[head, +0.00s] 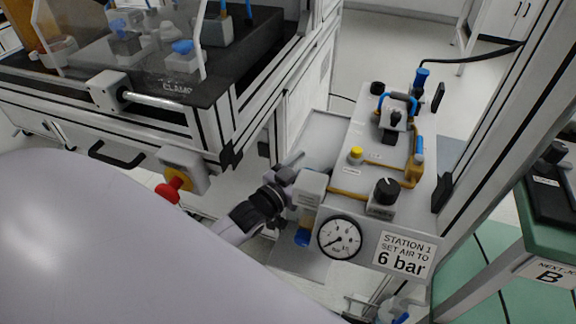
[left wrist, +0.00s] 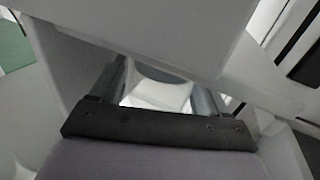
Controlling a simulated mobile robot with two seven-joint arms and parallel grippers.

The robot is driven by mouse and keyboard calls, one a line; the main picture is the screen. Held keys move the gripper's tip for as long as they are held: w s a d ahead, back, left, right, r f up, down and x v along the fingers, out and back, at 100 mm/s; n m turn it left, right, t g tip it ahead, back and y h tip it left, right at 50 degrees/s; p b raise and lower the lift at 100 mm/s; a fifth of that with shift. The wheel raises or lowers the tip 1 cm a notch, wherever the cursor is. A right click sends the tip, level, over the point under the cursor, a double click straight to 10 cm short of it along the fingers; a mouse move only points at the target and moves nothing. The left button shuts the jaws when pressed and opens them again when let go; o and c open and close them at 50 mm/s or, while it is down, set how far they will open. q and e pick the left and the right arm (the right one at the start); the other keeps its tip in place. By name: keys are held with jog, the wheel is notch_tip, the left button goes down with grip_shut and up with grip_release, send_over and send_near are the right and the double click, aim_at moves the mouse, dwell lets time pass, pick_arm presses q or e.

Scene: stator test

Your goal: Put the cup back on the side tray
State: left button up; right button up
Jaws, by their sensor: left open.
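My left gripper (head: 290,170) reaches in beside the left side of the air panel, over a grey tray-like surface (head: 322,135). One finger shows in the head view; the rest is partly hidden by the wrist and a white block (head: 311,188). In the left wrist view the gripper (left wrist: 160,78) is open, its two fingers apart. A pale curved shape (left wrist: 160,92) shows between or beyond them; I cannot tell whether it is the cup. No cup can be made out for certain in the head view. My right gripper is not in view.
The air panel (head: 385,207) carries a gauge (head: 340,237), a black knob (head: 387,191) and blue and orange tubing. A clamp station (head: 110,120) with a red and yellow button (head: 175,185) stands at left. A frame post (head: 500,120) stands at right.

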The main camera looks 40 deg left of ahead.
pick_arm(q)
jog(key=s+a+p, duration=0.1)
jog(key=s, duration=0.9)
jog(key=shift+s+a+p, duration=0.3)
jog(key=shift+a+p, duration=0.05)
jog(key=shift+p, duration=0.05)
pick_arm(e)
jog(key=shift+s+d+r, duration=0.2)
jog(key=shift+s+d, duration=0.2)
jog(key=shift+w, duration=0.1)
